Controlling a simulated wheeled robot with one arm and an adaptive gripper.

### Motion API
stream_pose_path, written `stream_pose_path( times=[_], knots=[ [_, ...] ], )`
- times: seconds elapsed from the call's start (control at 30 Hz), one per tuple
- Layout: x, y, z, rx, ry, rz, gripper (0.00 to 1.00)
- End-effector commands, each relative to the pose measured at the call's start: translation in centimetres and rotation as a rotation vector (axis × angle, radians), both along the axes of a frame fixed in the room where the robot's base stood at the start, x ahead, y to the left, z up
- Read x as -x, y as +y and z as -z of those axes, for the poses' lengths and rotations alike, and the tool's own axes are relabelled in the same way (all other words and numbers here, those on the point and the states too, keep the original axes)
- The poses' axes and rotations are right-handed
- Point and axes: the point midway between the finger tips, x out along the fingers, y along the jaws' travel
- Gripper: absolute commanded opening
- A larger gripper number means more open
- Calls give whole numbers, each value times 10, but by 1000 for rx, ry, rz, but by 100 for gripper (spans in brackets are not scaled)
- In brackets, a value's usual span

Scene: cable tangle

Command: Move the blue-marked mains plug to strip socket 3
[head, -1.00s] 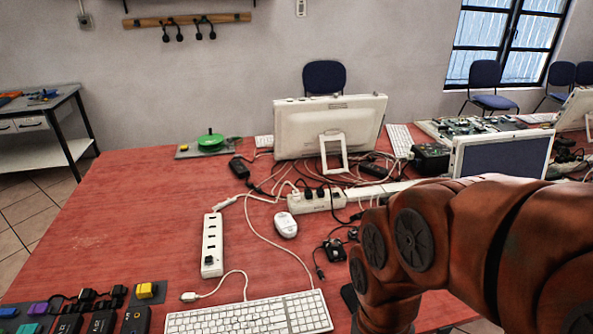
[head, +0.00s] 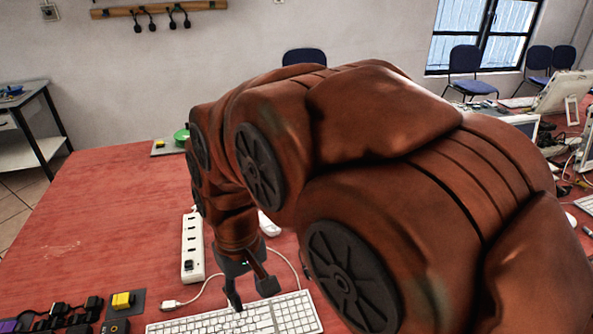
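The white strip (head: 192,240) lies lengthwise on the red table, left of my arm. Several dark slots run along it, with a black part at its near end; socket numbers are too small to read. My gripper (head: 251,295) points down over the table, right of the strip's near end and by the keyboard's far edge. Its two dark fingers are apart, and nothing shows between them. I cannot make out a blue-marked plug. My arm hides the table's middle, including the second white strip with black plugs seen earlier.
A white keyboard (head: 240,318) lies at the front, and a white mouse (head: 268,224) shows partly behind my arm. Black adapters and a yellow block (head: 122,301) sit front left. A white cable end (head: 169,303) lies near the keyboard. The left table area is clear.

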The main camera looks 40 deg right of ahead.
Motion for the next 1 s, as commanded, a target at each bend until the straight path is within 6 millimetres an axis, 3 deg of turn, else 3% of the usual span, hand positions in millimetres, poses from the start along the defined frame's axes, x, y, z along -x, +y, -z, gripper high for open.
stream_pose_path(
  times=[0.2, 0.5, 0.73, 1.0],
  knots=[
    [-80, -52, 0, 13, -77, 102, 40],
    [-170, -145, 10, 48, -174, 206, 40],
    [-224, -230, 27, 81, -250, 266, 40],
    [-266, -337, 58, 119, -336, 323, 40]
  ],
)
